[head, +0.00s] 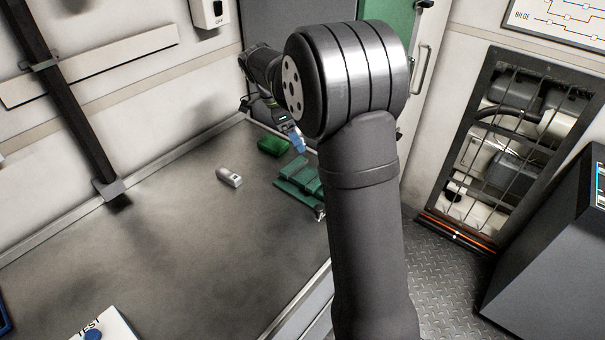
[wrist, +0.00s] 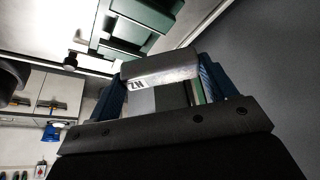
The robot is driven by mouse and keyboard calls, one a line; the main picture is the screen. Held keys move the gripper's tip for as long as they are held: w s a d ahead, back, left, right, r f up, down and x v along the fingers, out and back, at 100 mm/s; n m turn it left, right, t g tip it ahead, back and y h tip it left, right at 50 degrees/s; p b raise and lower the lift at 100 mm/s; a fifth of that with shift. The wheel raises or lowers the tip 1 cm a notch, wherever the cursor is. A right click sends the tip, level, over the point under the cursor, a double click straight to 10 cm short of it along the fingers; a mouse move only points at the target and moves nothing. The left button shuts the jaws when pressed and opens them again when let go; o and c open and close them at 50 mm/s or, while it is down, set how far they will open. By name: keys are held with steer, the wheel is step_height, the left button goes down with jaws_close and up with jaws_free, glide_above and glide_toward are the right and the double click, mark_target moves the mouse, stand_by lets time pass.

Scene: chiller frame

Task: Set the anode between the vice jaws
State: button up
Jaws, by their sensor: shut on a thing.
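My gripper (head: 297,143) hangs above the far part of the bench, its blue fingers just above and behind the green vice (head: 303,177). In the wrist view my gripper (wrist: 163,73) is shut on the anode (wrist: 160,68), a pale grey block with dark letters on one face, held crosswise between the blue fingers. The vice also shows in the wrist view (wrist: 147,25), beyond the anode and apart from it. In the head view the anode cannot be made out clearly, and my arm hides the right end of the vice.
A green block-like thing (head: 272,146) lies behind the vice. A small light-grey piece with a dark spot (head: 229,177) lies left of the vice. The bench (head: 150,235) is clear at left and middle. A white TEST box (head: 105,328) stands at the near edge.

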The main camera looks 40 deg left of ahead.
steer(key=w+d+r+m+g+h, duration=0.1)
steer(key=d+m+g, duration=0.1)
steer(key=d+m, duration=0.4)
steer(key=w+d+r+m+g, duration=0.1)
steer(key=w+d+r+m, duration=0.15)
steer(key=d, duration=0.65)
glide_above(304, 175)
steer(key=shift+m, duration=0.45)
step_height(304, 175, down, 8)
steer(key=shift+r, duration=0.1)
steer(key=shift+f, duration=2)
steer(key=shift+f, duration=0.1)
steer(key=o, duration=1.3)
steer(key=shift+f, duration=0.1)
steer(key=shift+c, duration=0.2)
